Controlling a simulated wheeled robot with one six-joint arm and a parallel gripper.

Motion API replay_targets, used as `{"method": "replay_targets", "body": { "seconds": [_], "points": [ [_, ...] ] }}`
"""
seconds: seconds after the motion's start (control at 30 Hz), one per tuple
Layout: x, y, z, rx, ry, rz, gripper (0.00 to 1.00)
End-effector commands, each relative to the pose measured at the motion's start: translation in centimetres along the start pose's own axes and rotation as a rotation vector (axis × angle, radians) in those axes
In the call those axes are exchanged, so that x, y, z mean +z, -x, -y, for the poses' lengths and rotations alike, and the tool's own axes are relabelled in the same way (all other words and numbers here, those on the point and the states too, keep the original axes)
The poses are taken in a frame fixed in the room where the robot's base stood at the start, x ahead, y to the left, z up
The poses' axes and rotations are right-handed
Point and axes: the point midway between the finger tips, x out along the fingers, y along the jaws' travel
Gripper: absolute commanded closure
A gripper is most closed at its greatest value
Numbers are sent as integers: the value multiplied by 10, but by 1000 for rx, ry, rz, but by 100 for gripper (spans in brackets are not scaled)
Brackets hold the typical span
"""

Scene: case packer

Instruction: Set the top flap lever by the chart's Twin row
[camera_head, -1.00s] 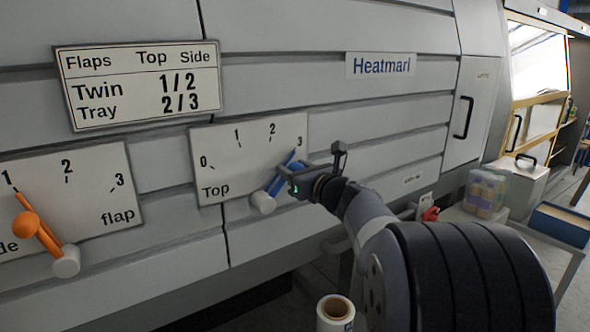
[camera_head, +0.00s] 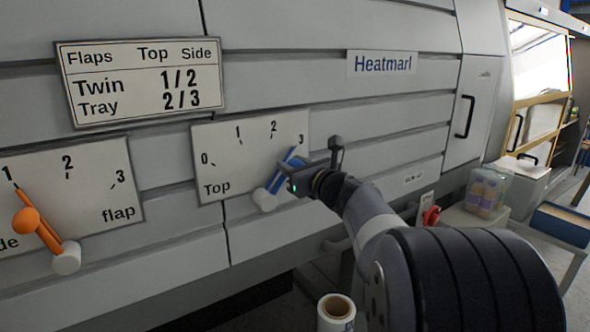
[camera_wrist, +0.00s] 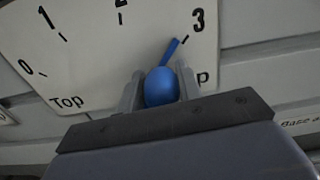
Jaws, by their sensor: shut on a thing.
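The chart (camera_head: 140,82) on the machine's panel gives the Twin row as 1/2 under Top and Side. The Top plate (camera_head: 222,168) below it is numbered 0 to 3. Its blue lever (camera_head: 291,153) slants up to the right from a pale hub (camera_head: 264,200). In the wrist view the lever's tip (camera_wrist: 174,44) points just short of the 3 mark, on the side toward 2. My gripper (camera_head: 287,180) is shut on the lever's round blue knob (camera_wrist: 161,87), with one finger on each side of it.
Left of the Top plate, an orange lever (camera_head: 38,230) on the side flap plate (camera_head: 100,175) points at about 1. A red knob (camera_head: 431,215) and a clear box (camera_head: 487,192) are to the right.

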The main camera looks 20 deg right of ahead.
Motion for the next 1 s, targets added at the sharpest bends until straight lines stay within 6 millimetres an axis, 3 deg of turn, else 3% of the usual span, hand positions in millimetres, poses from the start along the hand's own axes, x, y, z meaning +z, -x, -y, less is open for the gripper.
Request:
{"method": "replay_targets", "body": {
  "seconds": [0.6, 1.0],
  "points": [
    [22, 0, -47, -4, 531, 0, 100],
    [27, 0, -79, -4, 842, -2, 100]
  ]
}}
